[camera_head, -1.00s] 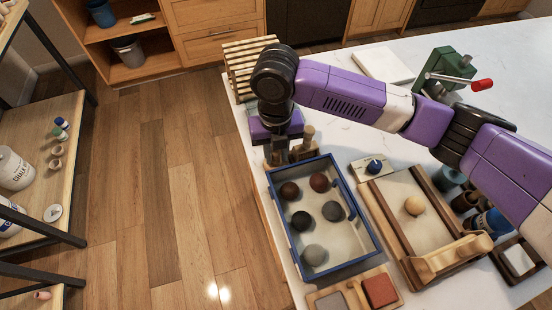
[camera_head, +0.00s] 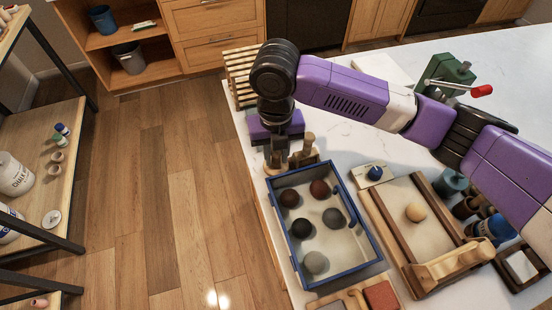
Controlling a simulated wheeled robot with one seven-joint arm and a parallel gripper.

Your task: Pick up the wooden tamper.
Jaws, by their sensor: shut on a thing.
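My gripper (camera_head: 277,162) points down at the near left edge of the white counter, just beyond the blue-rimmed tray. It is shut on a small tan wooden piece, which I take to be the wooden tamper (camera_head: 268,157). The fingers and the dark wrist hide most of it. I cannot tell whether it touches the counter. Just right of the gripper, a wooden block with an upright rounded handle (camera_head: 308,145) stands on the counter.
The blue-rimmed tray (camera_head: 293,262) holds several clay balls. A wooden-framed board (camera_head: 412,240) with a tan ball lies to its right. Open floor lies left.

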